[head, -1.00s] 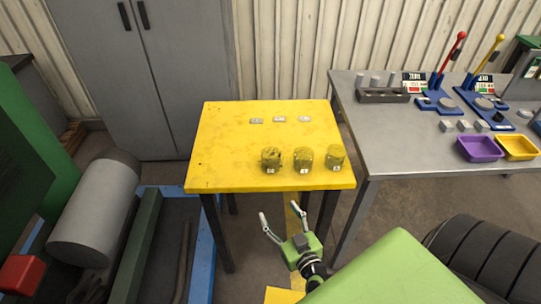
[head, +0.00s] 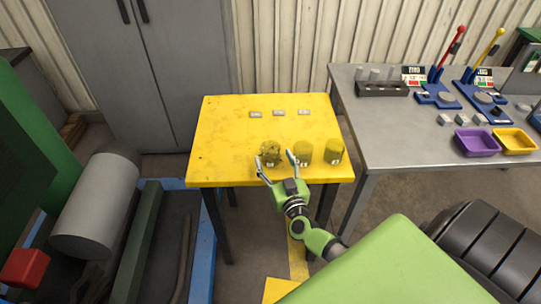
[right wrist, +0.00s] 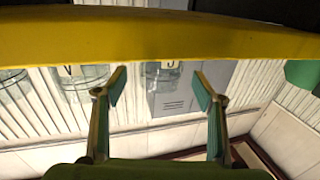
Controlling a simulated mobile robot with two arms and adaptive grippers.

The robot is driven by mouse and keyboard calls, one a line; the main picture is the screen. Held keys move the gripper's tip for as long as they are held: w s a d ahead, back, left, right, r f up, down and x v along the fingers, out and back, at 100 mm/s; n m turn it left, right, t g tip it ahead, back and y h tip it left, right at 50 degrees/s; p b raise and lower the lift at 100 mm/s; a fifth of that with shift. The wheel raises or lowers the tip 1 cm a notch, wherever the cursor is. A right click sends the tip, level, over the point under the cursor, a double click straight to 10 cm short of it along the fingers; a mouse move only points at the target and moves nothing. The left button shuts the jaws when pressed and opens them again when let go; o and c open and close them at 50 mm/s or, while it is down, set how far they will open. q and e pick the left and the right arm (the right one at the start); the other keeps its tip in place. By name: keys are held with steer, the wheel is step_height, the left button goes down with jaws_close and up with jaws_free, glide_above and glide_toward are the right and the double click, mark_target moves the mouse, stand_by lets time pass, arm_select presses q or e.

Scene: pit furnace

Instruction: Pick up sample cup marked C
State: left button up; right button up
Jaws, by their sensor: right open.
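Three see-through sample cups with small labels stand in a row near the front edge of the yellow table (head: 225,135): a left cup (head: 270,150), a middle cup (head: 303,152) and a right cup (head: 334,150). Their marks are too small to read in the head view. My right gripper (head: 275,160) is open and empty at the table's front edge, its fingertips in front of the left cup. In the right wrist view, one labelled cup (right wrist: 160,72) shows between the fingers and another (right wrist: 82,76) to the left; I cannot surely read their letters. My left gripper is out of view.
Three small grey plates (head: 279,113) lie at the back of the yellow table. A grey table (head: 400,135) on the right holds levers, a purple tray (head: 478,142) and a yellow tray (head: 514,141). A grey cabinet (head: 170,60) stands behind. The yellow table's left side is clear.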

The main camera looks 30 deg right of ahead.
mark_target(274, 158)
steer(key=x, duration=0.3)
steer(key=shift+w+d, duration=0.1)
steer(key=shift+w, duration=0.15)
steer(key=c, duration=1.2)
steer(key=shift+o, duration=0.2)
steer(key=shift+r, duration=0.1)
